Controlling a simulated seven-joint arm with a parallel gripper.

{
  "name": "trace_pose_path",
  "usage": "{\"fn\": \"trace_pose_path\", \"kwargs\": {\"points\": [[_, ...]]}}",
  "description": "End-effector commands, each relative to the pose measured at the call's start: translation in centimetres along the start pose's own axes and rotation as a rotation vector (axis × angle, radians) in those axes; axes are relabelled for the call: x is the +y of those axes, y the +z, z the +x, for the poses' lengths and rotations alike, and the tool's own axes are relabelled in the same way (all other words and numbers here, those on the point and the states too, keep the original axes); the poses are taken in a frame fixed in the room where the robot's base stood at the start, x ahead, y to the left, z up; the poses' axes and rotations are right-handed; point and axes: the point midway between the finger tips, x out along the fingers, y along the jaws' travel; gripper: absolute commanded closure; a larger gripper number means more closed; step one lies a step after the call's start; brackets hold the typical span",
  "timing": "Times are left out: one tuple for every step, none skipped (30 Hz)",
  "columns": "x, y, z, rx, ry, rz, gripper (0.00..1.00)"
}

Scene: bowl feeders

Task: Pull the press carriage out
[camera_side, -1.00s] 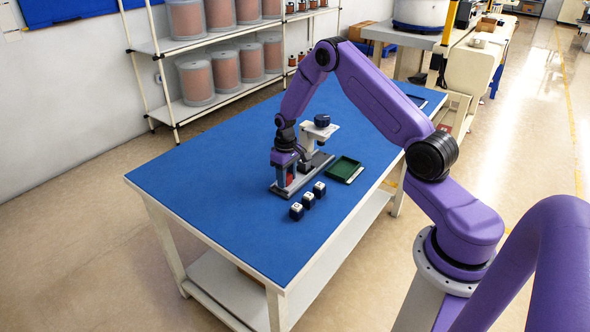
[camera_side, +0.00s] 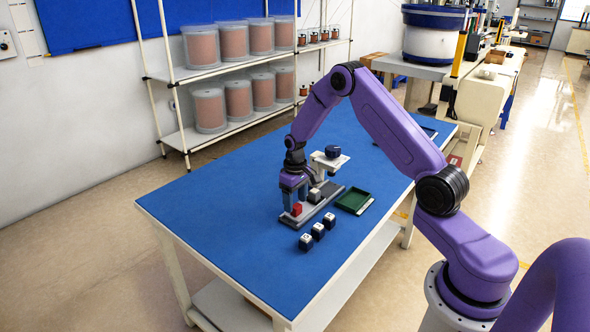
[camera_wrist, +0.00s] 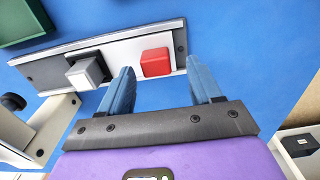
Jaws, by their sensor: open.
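The press carriage (camera_wrist: 121,57) is a pale plate lying on a dark rail base (camera_side: 328,196). A red block (camera_wrist: 155,62) stands at one end of the carriage; the side view also shows the red block (camera_side: 297,209). A pale grey cube (camera_wrist: 86,72) sits in a dark holder farther along the plate. The press (camera_side: 329,161) stands beside the rail with a dark blue knob on top. In the side view my gripper (camera_side: 295,201) is just above the block.
Several small dark cubes with white tops (camera_side: 318,231) stand in a row in front of the rail. A green tray (camera_side: 354,200) lies to the right of it. The blue table top (camera_side: 225,211) is clear to the left.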

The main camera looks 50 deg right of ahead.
Motion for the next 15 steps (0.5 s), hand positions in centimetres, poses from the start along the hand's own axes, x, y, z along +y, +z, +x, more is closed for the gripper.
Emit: {"fn": "trace_pose_path", "kwargs": {"points": [[0.0,-0.2,-1.2,0.006,0.001,0.000,0.36],[0.0,-0.2,-1.8,0.006,0.001,0.000,0.36],[0.0,-0.1,-2.6,0.006,0.001,0.000,0.36],[0.0,-0.1,-3.2,0.005,0.001,0.000,0.36],[0.0,-0.1,-3.9,0.006,0.001,0.000,0.36],[-0.1,-0.1,-4.8,0.005,0.001,-0.001,0.36],[-0.1,-0.1,-5.4,0.006,0.001,-0.001,0.36],[-0.1,-0.1,-6.0,0.005,0.001,0.000,0.36],[0.0,-0.1,-6.9,0.007,0.001,0.000,0.36],[0.0,-0.1,-7.5,0.005,0.001,0.000,0.36],[-0.1,-0.1,-8.2,0.007,0.001,0.000,0.36],[-0.1,-0.1,-9.0,0.005,0.001,-0.001,0.36],[-0.1,-0.1,-9.6,0.006,0.001,-0.001,0.36],[-0.1,-0.1,-10.1,0.005,0.000,-0.002,0.36],[-0.1,-0.1,-10.9,0.006,0.001,-0.002,0.36]]}}
